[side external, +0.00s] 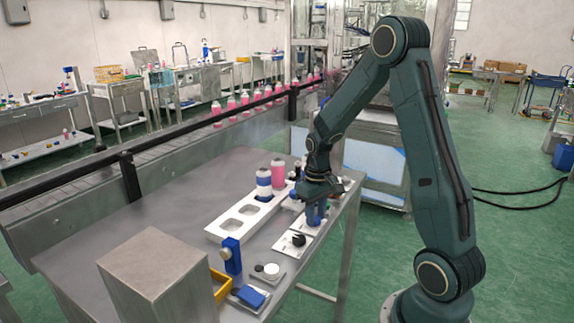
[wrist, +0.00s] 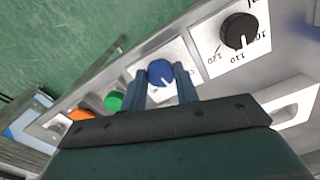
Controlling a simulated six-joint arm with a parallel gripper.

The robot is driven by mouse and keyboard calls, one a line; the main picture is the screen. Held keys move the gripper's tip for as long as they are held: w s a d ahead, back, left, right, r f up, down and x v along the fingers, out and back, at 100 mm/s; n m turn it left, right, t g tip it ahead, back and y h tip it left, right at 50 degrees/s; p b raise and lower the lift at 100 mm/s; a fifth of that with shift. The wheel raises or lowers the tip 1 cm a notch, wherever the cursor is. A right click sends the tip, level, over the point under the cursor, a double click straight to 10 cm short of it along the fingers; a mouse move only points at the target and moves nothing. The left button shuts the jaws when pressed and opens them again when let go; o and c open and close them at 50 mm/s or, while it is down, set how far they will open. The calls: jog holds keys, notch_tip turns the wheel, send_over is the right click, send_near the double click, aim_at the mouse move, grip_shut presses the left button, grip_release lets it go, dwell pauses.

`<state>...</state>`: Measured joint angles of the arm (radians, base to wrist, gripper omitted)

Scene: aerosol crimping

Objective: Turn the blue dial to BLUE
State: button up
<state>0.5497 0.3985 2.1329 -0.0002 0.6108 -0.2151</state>
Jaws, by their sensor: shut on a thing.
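The blue dial (wrist: 160,72) sits on a white plate (wrist: 150,62) in the wrist view. My gripper (wrist: 161,82) has one finger on each side of the dial and is shut on it. A small white mark shows on the dial's near lower side; any label it faces is hidden or too small to read. In the side external view my gripper (side external: 316,213) points down at the table's right edge, and its fingers hide the blue dial there.
A black dial (wrist: 239,31) with a number scale is beside the blue one. A green button (wrist: 113,102) and an orange one (wrist: 80,114) lie on the other side. A white tray (side external: 222,233) with cans, a blue post (side external: 231,256) and a metal box (side external: 155,273) stand on the table.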

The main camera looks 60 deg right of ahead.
jog(key=m, duration=0.5)
jog(key=shift+w+m, duration=0.1)
jog(key=shift+m, duration=0.2)
jog(key=m, duration=0.4)
jog(key=shift+m, duration=0.4)
jog(key=shift+r, duration=0.1)
jog(key=o, duration=1)
notch_tip(320, 180, up, 14)
jog(key=shift+f, duration=0.15)
jog(key=shift+a, duration=0.1)
